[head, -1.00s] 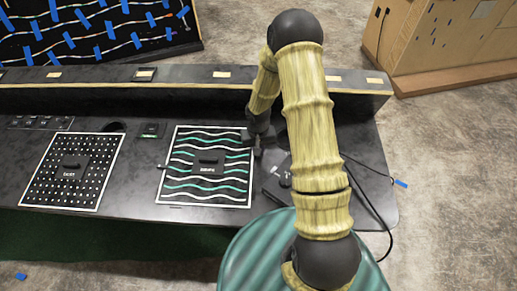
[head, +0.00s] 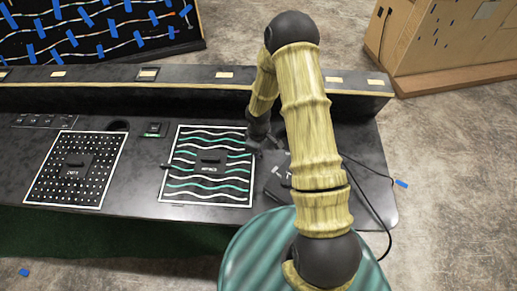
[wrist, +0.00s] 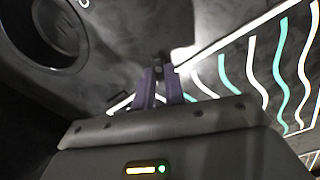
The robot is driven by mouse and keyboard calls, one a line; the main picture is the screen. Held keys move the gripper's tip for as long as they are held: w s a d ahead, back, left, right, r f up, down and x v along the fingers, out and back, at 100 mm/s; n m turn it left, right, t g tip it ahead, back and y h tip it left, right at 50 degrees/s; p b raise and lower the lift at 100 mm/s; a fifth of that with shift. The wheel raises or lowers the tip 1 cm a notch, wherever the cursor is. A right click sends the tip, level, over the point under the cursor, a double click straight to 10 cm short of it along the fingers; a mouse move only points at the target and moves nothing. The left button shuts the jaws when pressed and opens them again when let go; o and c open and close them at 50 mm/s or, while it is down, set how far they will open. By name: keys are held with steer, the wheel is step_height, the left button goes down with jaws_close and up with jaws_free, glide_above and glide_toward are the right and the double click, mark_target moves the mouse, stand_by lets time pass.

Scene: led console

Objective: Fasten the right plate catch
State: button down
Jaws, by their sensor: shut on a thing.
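The plate (head: 206,190) lies flat on the console, black with a white border and white and green wavy lines. It also shows at the right of the wrist view (wrist: 235,75). A left catch (head: 164,166) sits at its left edge. My gripper (head: 259,143) is low at the plate's right edge. In the wrist view my purple fingers (wrist: 161,76) are shut on a small dark piece, the right plate catch (wrist: 162,61), beside the white border. Most of the catch is hidden between the fingers, and I cannot tell whether it is fastened.
A dotted plate (head: 75,190) lies further left on the console (head: 140,190). A small box with a green label (head: 155,130) stands between the plates, towards the back. A raised ledge (head: 180,96) runs along the back. A black cable (head: 372,205) hangs at the right.

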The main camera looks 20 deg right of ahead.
steer(key=n+p, duration=0.1)
steer(key=n, duration=0.3)
steer(key=shift+s+a+n, duration=0.1)
steer(key=shift+n, duration=0.2)
stand_by(0.4)
steer(key=c, duration=1.5)
jaws_free()
steer(key=shift+o, duration=0.2)
steer(key=shift+r, duration=0.15)
step_height(320, 180, up, 17)
steer(key=shift+s+r, duration=0.1)
steer(key=shift+r, duration=0.05)
